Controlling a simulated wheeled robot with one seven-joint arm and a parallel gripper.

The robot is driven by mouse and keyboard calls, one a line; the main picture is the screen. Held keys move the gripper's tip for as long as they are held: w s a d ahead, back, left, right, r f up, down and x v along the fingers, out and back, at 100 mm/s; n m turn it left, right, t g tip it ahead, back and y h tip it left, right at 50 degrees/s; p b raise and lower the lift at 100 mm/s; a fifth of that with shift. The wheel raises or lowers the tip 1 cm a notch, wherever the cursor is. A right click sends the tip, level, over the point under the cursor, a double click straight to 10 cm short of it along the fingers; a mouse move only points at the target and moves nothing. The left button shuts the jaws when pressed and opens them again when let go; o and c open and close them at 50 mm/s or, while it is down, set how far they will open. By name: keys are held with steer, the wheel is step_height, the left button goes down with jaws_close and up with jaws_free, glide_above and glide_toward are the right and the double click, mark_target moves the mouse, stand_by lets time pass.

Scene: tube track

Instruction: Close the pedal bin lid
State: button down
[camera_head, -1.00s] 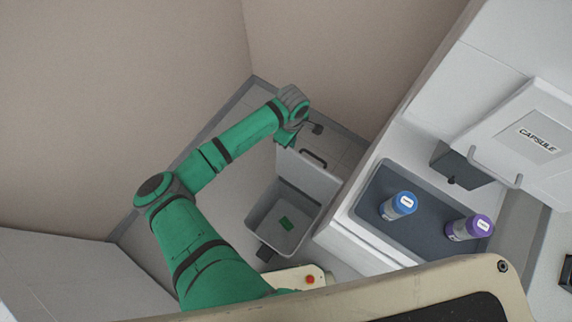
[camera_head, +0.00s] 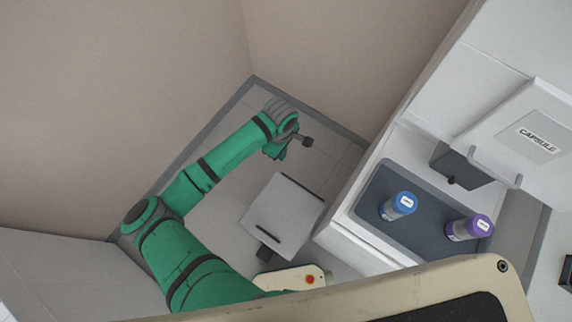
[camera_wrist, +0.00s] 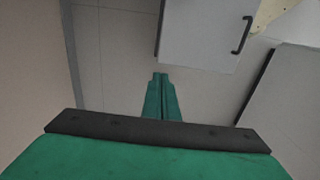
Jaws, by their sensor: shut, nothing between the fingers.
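The pedal bin (camera_head: 283,215) stands on the floor, and its light grey lid lies flat over the top, hiding the inside. A dark handle bar runs along the lid's front edge, and a dark pedal (camera_head: 266,253) sticks out at the base. In the wrist view the lid (camera_wrist: 200,42) is at the upper middle with its dark handle at the right. My gripper (camera_head: 277,151) is above and behind the bin, apart from the lid. In the wrist view its green fingers (camera_wrist: 160,78) are together and empty, pointing at floor beside the lid.
A white counter at the right holds a dark tray (camera_head: 392,232) with a blue-capped jar (camera_head: 398,206) and a purple-capped jar (camera_head: 469,228). A white hatch marked CAPSULE (camera_head: 525,140) is beyond. Walls close in behind the bin; open floor lies left of it.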

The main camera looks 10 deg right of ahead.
step_height(320, 180, up, 8)
stand_by(0.8)
stand_by(0.4)
